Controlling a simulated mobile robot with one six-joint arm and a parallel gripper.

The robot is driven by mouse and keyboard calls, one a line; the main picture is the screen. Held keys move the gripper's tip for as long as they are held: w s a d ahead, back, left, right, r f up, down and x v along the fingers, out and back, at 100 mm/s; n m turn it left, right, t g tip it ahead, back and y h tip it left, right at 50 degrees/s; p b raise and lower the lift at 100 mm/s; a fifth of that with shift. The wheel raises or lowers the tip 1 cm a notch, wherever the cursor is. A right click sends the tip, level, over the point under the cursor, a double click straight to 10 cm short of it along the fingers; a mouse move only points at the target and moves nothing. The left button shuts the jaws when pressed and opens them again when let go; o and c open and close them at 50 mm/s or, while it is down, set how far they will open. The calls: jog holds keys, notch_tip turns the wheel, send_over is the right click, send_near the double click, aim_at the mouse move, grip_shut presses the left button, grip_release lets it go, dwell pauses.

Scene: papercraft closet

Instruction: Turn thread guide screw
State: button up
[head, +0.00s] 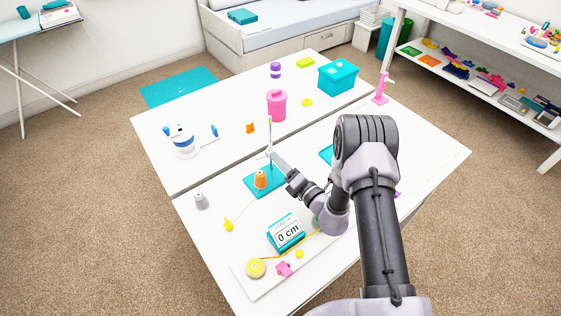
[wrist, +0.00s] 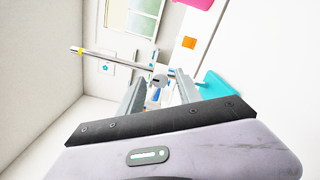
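The thread guide stands on a teal base (head: 252,186) with an orange thread cone (head: 260,180). Its thin upright post (head: 269,138) has a yellow band near the tip; the post (wrist: 98,54) lies sideways in the wrist view. The round grey screw (wrist: 159,81) with a slot sits on the post. My gripper (head: 274,156) is at the post. In the wrist view my gripper (wrist: 158,84) is open, with one finger on each side of the screw and gaps visible between. I cannot tell how deep the screw sits between the fingers.
A yellow thread piece (head: 228,225) and a grey cone (head: 201,201) lie to the left. The 0 cm display (head: 287,233) stands in front. A pink canister (head: 276,106) and a teal box (head: 338,77) stand farther back. The table's left middle is mostly clear.

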jog(key=p+v, duration=0.2)
jog(key=v, duration=1.5)
jog(key=shift+s+d, duration=0.2)
